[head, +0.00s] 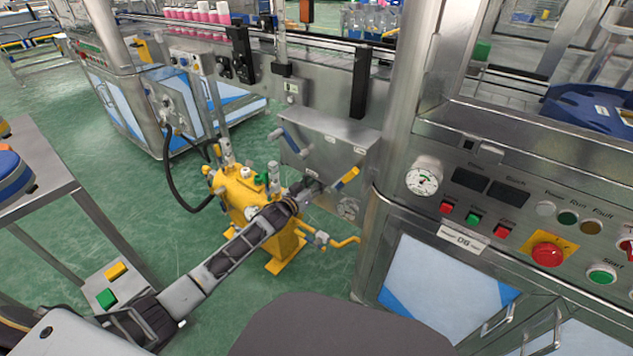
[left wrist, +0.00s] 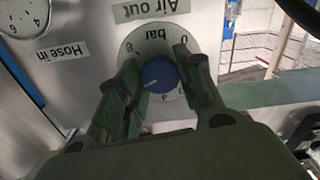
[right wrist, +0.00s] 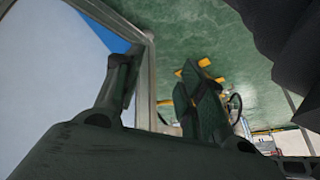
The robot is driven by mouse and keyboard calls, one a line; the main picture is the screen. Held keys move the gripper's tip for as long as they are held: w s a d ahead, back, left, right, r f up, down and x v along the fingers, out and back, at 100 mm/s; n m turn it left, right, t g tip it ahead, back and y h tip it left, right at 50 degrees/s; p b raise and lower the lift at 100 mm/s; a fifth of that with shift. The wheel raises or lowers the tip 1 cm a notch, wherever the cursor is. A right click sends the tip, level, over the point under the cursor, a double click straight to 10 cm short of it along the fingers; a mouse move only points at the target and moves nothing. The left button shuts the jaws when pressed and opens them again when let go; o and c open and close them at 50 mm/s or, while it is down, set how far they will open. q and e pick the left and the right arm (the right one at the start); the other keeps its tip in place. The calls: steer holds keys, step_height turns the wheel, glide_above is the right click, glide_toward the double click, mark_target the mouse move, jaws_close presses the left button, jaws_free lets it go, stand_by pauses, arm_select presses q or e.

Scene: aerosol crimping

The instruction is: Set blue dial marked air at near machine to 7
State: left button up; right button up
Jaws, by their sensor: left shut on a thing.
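The blue dial (left wrist: 158,76) sits on a round white scale marked "bar" under an upside-down "Air out" label (left wrist: 151,9) in the left wrist view. A white mark on the dial points left and slightly down in that picture; the number it points at is hidden or too small to read. My left gripper (left wrist: 158,74) is shut on the dial, a finger on each side. In the head view my left gripper (head: 302,192) reaches the grey panel (head: 328,147), and the dial is hidden. My right gripper (right wrist: 165,95) is open and empty.
A gauge (left wrist: 22,14) with a "Hose in" label is beside the dial. Levers with blue and yellow (head: 346,179) handles stick out of the panel. A yellow pump (head: 243,193) stands beside my left forearm. The machine's button panel (head: 530,220) is at the right.

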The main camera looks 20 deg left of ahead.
steer(key=shift+r, duration=0.15)
arm_select(q)
steer(key=shift+m+p, duration=1.85)
steer(key=shift+m, duration=1.45)
arm_select(e)
step_height(320, 180, up, 7)
steer(key=s+d+g+h, duration=0.1)
steer(key=d, duration=0.1)
steer(key=shift+s+r+g, duration=0.15)
steer(key=shift+r+g, duration=0.05)
steer(key=shift+g, duration=0.1)
steer(key=shift+d, duration=0.15)
arm_select(q)
steer(key=o, duration=1)
steer(key=shift+o, duration=0.2)
steer(key=shift+s, duration=0.15)
